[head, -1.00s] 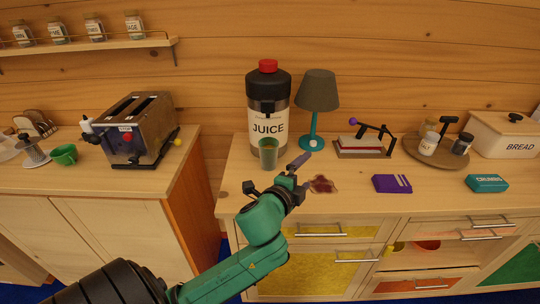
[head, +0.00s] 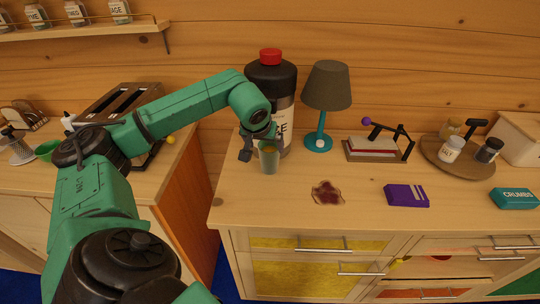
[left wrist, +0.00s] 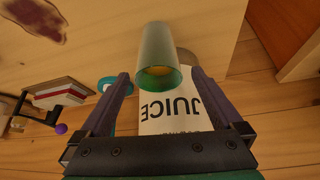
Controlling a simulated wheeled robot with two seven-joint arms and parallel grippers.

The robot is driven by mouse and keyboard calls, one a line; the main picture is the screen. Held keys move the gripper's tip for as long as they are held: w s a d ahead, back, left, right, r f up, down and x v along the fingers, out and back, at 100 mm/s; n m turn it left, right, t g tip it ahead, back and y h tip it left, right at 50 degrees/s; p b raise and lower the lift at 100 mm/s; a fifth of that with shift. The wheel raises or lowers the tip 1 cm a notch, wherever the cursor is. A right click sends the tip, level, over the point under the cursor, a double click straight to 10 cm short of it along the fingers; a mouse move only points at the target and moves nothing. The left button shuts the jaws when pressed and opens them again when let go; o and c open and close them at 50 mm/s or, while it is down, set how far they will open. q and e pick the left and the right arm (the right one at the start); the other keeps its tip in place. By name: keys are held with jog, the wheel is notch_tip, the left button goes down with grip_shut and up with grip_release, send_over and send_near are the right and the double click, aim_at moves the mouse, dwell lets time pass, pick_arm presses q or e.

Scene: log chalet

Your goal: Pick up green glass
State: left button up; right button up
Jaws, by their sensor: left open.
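The green glass (head: 269,158) stands upright near the front of the juice dispenser on the counter, with something orange showing inside its rim. My left gripper (head: 262,147) is open, with one finger to the left of the glass and the other partly hidden behind its right side. In the left wrist view, the glass (left wrist: 155,50) appears upside down between the two open fingers (left wrist: 160,80), near their tips. I cannot tell whether either finger touches it. My right gripper is not in view.
The juice dispenser (head: 271,88) stands close behind the glass. A lamp (head: 326,88) is to its right. A dark red stain (head: 327,192) and a purple box (head: 406,195) lie on the counter (head: 250,205). A toaster (head: 115,103) is at the left, partly behind my arm.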

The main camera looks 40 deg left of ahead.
pick_arm(q)
jog(key=p+x, duration=0.1)
jog(key=x, duration=0.3)
jog(key=p+x, duration=0.1)
jog(key=x, duration=0.3)
jog(key=shift+d, duration=0.2)
jog(key=shift+f, duration=0.1)
jog(key=c, duration=0.5)
grip_shut()
